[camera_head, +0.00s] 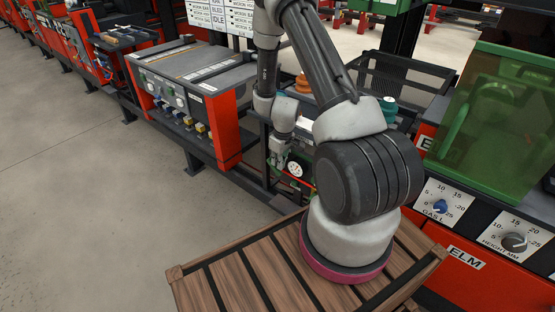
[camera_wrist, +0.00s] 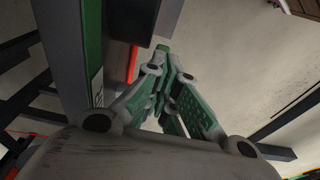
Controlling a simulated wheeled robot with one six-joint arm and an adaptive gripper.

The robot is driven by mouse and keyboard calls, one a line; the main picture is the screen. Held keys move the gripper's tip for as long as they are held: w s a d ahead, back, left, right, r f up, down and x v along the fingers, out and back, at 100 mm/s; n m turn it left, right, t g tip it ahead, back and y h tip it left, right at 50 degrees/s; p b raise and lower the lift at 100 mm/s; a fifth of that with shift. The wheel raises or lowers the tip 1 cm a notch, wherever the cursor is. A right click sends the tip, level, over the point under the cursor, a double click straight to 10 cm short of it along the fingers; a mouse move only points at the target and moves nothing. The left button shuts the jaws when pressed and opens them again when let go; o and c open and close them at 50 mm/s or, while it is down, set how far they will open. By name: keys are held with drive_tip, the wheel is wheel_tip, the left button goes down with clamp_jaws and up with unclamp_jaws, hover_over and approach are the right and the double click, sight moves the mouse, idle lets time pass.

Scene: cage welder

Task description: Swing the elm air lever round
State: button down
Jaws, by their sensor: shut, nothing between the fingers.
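My gripper (camera_head: 277,160) hangs low beyond the wooden slatted top, close to a round white gauge (camera_head: 295,170) with a dark needle. In the wrist view my gripper (camera_wrist: 163,50) is shut, its green and grey fingers together with nothing between them. The elm air lever cannot be made out in either view; it may be hidden behind my arm or gripper. The red machine with the ELM plate (camera_head: 467,258) stands at the right. In the wrist view a green upright (camera_wrist: 78,45) and a dark block (camera_wrist: 131,20) are close beside the fingers.
A red and grey cabinet (camera_head: 193,85) with several knobs and fittings stands left of my gripper. A wooden slatted surface (camera_head: 225,275) lies in front. A blue gas knob (camera_head: 440,206) and a grey height knob (camera_head: 514,241) sit at the right. The floor at left is free.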

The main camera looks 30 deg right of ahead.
drive_tip(key=shift+s+f, duration=0.15)
drive_tip(key=shift+f, duration=0.3)
idle(0.5)
